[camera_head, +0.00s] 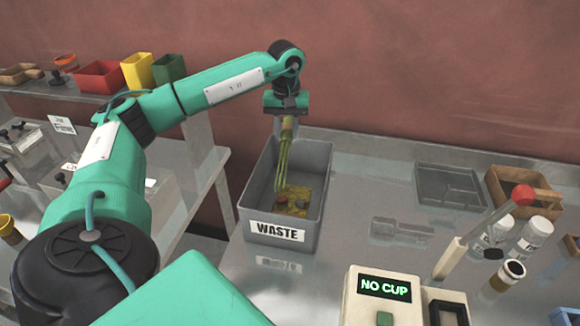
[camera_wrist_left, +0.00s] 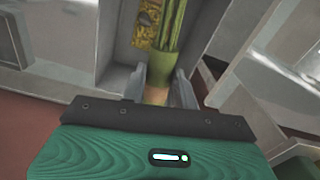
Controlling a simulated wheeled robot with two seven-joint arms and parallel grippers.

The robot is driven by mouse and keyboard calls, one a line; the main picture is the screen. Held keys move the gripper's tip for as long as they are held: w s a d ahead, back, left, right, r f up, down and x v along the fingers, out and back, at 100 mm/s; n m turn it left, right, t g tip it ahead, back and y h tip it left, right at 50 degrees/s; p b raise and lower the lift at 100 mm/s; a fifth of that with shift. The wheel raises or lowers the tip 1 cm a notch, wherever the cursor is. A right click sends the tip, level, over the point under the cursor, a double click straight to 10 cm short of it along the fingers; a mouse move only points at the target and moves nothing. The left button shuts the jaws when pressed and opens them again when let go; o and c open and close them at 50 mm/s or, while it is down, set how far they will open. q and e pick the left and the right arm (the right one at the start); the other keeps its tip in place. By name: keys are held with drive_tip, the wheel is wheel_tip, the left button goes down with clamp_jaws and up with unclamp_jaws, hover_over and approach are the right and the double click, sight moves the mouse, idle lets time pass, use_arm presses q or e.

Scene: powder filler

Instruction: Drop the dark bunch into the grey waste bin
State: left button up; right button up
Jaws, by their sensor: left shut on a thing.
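The grey waste bin (camera_head: 312,165), labelled WASTE, stands on the metal counter in the head view. My left gripper (camera_head: 288,122) points down over the back part of the bin. It is shut on a bunch of long olive-green stalks (camera_head: 283,158), which hangs down into the bin. The lower stalk ends reach close to the bin's contents; I cannot tell whether they touch. In the left wrist view the fingers (camera_wrist_left: 163,90) grip the bunch (camera_wrist_left: 180,30) near a pale end. My right gripper is not in view.
Yellowish and dark reddish scraps (camera_head: 296,202) lie in the bin. Right of it are a dark divided tray (camera_head: 450,186), a clear part (camera_head: 400,232), white jars (camera_head: 533,236) and a machine reading NO CUP (camera_head: 385,288). A shelf with coloured bins (camera_head: 100,77) stands left.

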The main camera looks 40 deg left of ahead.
use_arm(q)
wheel_tip(320, 180, down, 2)
drive_tip(key=shift+s+d+f+b, duration=0.1)
drive_tip(key=shift+s+d+b, duration=0.05)
drive_tip(key=shift+b, duration=0.55)
wheel_tip(320, 180, down, 4)
drive_tip(key=shift+r+b, duration=0.2)
drive_tip(key=shift+b, duration=0.75)
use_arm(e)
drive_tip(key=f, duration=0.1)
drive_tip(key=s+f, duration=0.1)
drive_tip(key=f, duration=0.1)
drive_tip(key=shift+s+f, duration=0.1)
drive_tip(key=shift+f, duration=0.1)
use_arm(q)
drive_tip(key=o, duration=1)
drive_tip(key=shift+o, duration=0.3)
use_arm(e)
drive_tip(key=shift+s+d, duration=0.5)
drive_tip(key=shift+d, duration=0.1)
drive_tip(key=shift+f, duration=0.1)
